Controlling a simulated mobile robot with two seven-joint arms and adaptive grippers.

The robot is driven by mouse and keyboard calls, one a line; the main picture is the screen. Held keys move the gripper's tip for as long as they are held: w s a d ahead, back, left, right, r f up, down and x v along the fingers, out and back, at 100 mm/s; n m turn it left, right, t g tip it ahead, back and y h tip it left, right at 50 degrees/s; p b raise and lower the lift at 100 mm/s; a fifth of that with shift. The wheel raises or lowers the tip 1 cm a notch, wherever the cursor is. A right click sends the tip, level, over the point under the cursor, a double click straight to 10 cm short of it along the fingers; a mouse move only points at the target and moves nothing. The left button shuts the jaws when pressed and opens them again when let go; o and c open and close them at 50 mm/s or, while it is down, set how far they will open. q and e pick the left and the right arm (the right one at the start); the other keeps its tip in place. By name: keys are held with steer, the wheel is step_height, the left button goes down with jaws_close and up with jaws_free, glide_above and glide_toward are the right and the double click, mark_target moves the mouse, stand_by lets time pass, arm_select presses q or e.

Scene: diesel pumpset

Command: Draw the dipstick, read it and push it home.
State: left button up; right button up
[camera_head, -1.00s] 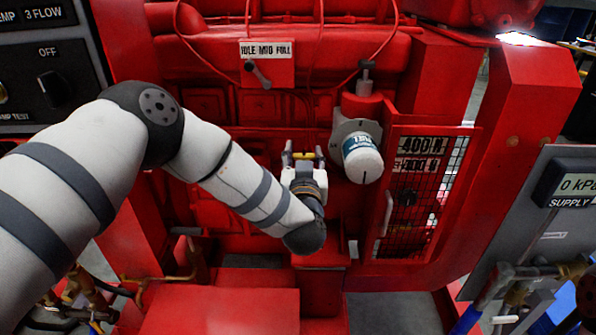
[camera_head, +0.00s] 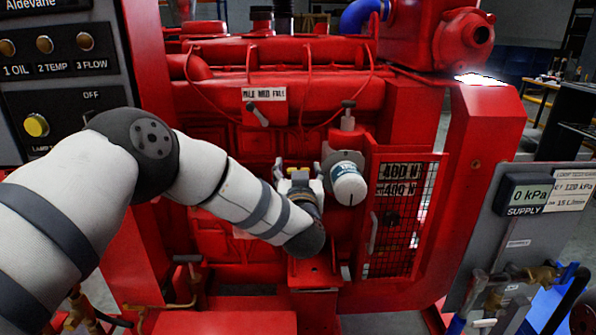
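My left gripper (camera_head: 298,172) is in front of the red engine (camera_head: 290,88), just left of the white filter canister (camera_head: 348,184). Its fingertips point away from me, toward the engine block, and stand somewhat apart. The wrist hides part of what is between and behind them. I cannot make out the dipstick or its handle, so I cannot tell whether the fingers hold it. My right gripper is not in view.
A throttle lever (camera_head: 258,116) sits under a label above the gripper. A mesh guard (camera_head: 400,215) stands to the right of the canister. A control panel (camera_head: 58,75) is at upper left, and a gauge panel (camera_head: 530,215) at right.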

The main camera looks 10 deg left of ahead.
arm_select(q)
steer(key=v, duration=1.2)
steer(key=s+a+f+m+g+h+p, duration=0.1)
steer(key=s+f+m+g+h, duration=0.3)
steer(key=s+f, duration=0.7)
steer(key=s+a+f+n+g+h, duration=0.1)
steer(key=s+f+g, duration=0.55)
steer(key=f, duration=0.75)
steer(key=s+a+f+g, duration=0.1)
steer(key=s+a+g, duration=0.1)
steer(key=s, duration=0.8)
steer(key=s+a+f+g, duration=0.2)
steer(key=s+a+g, duration=0.1)
steer(key=s, duration=0.8)
steer(key=s+a+f+g, duration=0.1)
steer(key=s+g, duration=0.3)
steer(key=s, duration=0.7)
steer(key=shift+a+f+p, duration=0.3)
steer(key=shift+a, duration=0.55)
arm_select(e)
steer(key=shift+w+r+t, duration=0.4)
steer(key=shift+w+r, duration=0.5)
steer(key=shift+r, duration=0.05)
